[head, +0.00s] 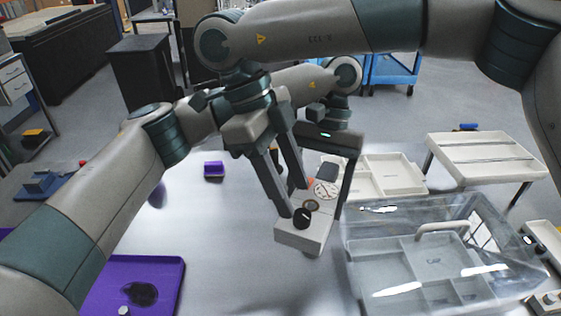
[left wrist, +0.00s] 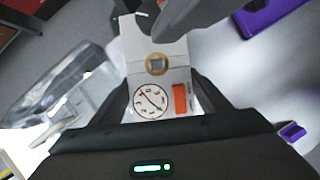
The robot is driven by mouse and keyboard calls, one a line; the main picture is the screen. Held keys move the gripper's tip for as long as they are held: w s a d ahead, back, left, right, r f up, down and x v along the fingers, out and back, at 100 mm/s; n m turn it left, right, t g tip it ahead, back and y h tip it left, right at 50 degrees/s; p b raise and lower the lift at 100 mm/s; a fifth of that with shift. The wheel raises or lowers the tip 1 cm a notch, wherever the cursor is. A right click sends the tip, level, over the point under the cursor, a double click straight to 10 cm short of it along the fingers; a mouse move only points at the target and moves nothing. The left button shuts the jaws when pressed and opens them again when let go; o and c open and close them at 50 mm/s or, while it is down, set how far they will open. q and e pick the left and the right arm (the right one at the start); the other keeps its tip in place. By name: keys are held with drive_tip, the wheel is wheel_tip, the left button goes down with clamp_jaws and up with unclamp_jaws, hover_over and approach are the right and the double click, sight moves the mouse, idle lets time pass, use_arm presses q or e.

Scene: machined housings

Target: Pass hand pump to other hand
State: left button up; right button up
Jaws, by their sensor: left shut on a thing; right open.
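The hand pump is a white block (head: 290,236) with a round dial, a brass-coloured ring and a black knob. My left gripper (head: 327,192), with a green light on its palm, is shut on it above the work surface. In the left wrist view the pump (left wrist: 158,45) lies between the left fingers, with its dial and an orange patch facing the camera. My right gripper (head: 292,199) is open, pointing down, with its fingertips close to the pump's left and knob end. Dark right fingers also show at the top of the left wrist view. Contact with the pump cannot be told.
A clear bin (head: 385,275) with a handle stands close to the pump's right. A white compartment tray (head: 405,170) lies behind it. A purple tray (head: 170,275) is at the lower left, and a small purple block (head: 213,169) lies farther back. The pale surface left of the pump is mostly clear.

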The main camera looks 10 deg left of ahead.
sight(302, 213)
drive_tip(key=shift+x, duration=2.15)
drive_tip(key=shift+c, duration=0.4)
drive_tip(key=c, duration=1)
use_arm(q)
drive_tip(key=o, duration=1.5)
drive_tip(key=shift+c, duration=0.2)
use_arm(e)
clamp_jaws()
use_arm(q)
drive_tip(key=a+v, duration=0.1)
drive_tip(key=v, duration=1.1)
drive_tip(key=shift+d, duration=0.45)
